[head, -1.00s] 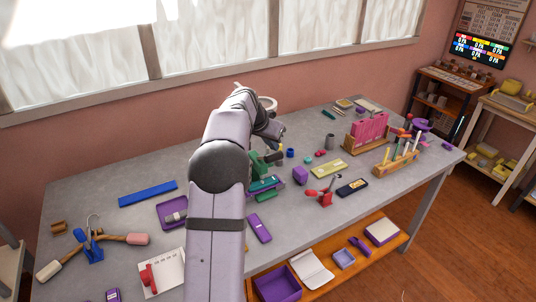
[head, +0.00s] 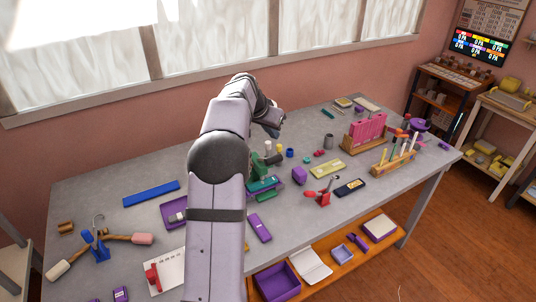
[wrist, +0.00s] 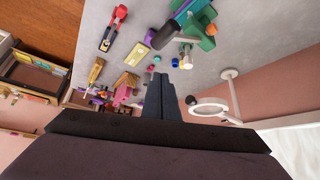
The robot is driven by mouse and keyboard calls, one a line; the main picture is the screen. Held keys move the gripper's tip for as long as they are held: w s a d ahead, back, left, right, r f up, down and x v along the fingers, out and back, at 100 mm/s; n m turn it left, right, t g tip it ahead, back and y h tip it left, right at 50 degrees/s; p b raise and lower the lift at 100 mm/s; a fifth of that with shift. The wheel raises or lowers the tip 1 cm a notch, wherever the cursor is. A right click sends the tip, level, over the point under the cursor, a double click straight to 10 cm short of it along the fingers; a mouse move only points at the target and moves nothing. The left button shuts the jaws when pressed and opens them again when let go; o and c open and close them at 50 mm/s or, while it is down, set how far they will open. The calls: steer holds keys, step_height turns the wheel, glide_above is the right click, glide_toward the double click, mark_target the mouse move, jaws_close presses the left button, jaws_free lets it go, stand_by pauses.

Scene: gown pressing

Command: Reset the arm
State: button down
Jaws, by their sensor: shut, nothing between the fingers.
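My arm reaches out over the grey table (head: 90,190) in the head view, with its wrist bent over the back half. My gripper (wrist: 160,78) shows in the wrist view as two dark fingers pressed together, with nothing between them. It is held above the table, apart from the objects below. In the head view the fingertips (head: 273,131) show only small, at the end of the wrist. A green device (head: 262,165) stands on the table below the wrist, partly hidden by my arm.
A white ring on a stand (wrist: 208,107) is close to the fingers in the wrist view. A blue bar (head: 151,193) lies left. The window wall is behind.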

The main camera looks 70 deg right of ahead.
stand_by(0.3)
steer(key=w+a+f+n+t+y+b, duration=0.15)
steer(key=w+a+f+n, duration=0.25)
steer(key=w+a, duration=0.85)
steer(key=w+a+f+n+t+y+b, duration=0.1)
steer(key=w+a+f+n, duration=0.2)
steer(key=w+a, duration=0.45)
steer(key=w+a+f+n+t+y+b, duration=0.1)
steer(key=w+a+f+n, duration=0.3)
steer(key=a, duration=0.6)
steer(key=s+a+f+n+y+b, duration=0.1)
steer(key=a+f+n, duration=0.15)
steer(key=a, duration=0.85)
steer(key=a+f+n+y+b, duration=0.1)
steer(key=a+f+n, duration=0.15)
steer(key=a, duration=0.85)
steer(key=s+a+f+n+g+y, duration=0.1)
steer(key=s+a+f+n, duration=0.3)
steer(key=s+a, duration=0.5)
steer(key=shift+s+a+n+g+b, duration=0.35)
steer(key=shift+a+n, duration=0.25)
steer(key=shift+a, duration=0.55)
